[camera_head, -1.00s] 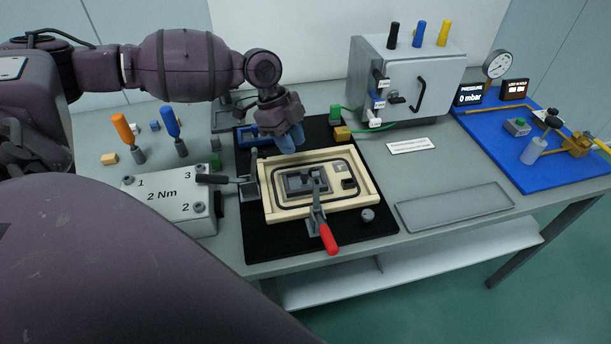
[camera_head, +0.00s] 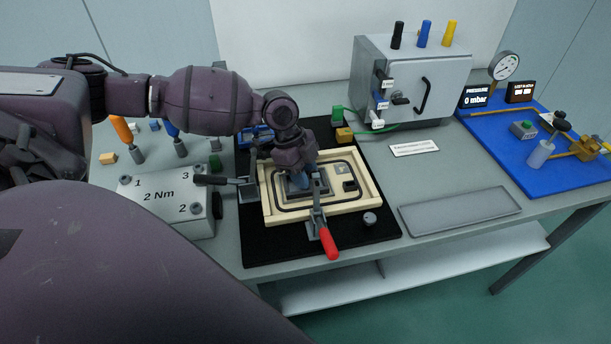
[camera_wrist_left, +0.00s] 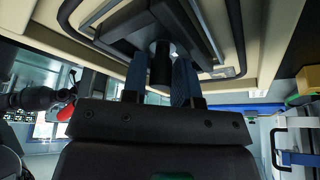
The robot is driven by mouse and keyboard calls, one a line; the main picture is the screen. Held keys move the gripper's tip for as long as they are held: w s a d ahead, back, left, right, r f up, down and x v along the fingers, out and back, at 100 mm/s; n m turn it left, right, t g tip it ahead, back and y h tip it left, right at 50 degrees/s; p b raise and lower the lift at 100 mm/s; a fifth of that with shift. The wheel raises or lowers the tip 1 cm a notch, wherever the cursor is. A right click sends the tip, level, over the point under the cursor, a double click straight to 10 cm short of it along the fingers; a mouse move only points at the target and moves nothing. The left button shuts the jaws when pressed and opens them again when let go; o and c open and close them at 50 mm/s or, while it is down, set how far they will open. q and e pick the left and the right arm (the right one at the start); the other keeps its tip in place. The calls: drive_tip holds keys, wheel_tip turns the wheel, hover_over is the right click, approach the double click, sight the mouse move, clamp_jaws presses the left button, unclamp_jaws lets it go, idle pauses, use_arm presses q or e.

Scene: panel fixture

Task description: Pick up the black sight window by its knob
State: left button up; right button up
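The black sight window (camera_wrist_left: 135,22) is a dark rectangular piece at the top of the left wrist view, lying in the cream panel frame (camera_wrist_left: 240,30). In the left wrist view the dark round knob (camera_wrist_left: 161,62) stands between the two blue fingers of my left gripper (camera_wrist_left: 160,75). The fingers are close on both sides; whether they press on the knob is unclear. My right gripper is not in view.
A toggle clamp with a red handle (camera_head: 328,243) stands at the frame's front edge, and a black-handled clamp (camera_head: 215,180) at its left. A grey knob (camera_head: 370,218) sits on the black mat (camera_head: 345,240). An empty grey tray (camera_head: 460,209) lies to the right.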

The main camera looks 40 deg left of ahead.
use_arm(q)
clamp_jaws()
drive_tip(key=shift+r, duration=0.1)
